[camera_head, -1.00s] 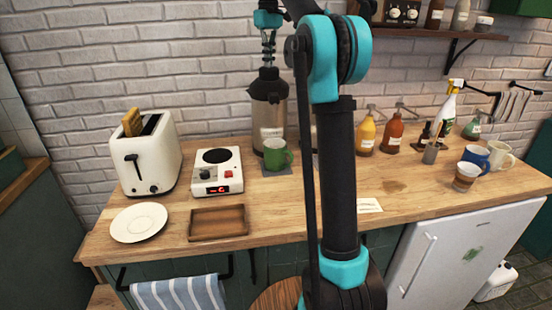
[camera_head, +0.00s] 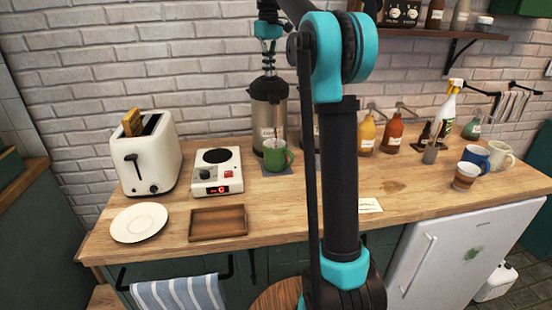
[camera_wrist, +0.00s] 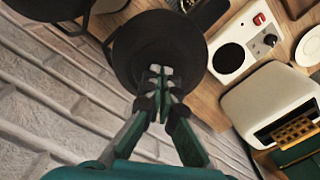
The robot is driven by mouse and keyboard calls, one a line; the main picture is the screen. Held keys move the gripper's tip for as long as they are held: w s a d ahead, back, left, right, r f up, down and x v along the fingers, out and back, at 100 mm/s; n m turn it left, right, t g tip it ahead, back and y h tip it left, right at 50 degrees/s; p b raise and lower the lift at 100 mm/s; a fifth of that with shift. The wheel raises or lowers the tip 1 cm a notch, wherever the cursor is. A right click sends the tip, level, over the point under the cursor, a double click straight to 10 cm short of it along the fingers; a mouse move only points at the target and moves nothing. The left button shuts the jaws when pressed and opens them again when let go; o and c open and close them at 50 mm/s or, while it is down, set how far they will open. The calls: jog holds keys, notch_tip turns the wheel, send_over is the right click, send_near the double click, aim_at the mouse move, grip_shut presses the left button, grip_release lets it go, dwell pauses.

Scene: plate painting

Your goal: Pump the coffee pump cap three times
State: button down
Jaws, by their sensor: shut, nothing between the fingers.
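The coffee pump pot (camera_head: 268,118) is a grey metal flask with a pale label, standing upright at the back of the counter. Its black cap shows in the wrist view (camera_wrist: 140,50) as a dark round top. My gripper (camera_head: 268,72) is shut and empty, pointing down with its fingertips on the cap's top. In the wrist view the closed fingertips (camera_wrist: 158,80) overlap the middle of the cap. A green mug (camera_head: 277,156) stands on a dark mat in front of the pot. A thin dark streak, apparently coffee, shows above the mug.
Yellow (camera_head: 366,134) and orange (camera_head: 392,134) pump bottles stand to the right. My arm hides the counter's middle.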

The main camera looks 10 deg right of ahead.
jog(key=shift+f, duration=0.2)
jog(key=shift+r, duration=2.75)
jog(key=shift+f, duration=0.2)
jog(key=shift+f, duration=2.5)
jog(key=shift+r, duration=2.7)
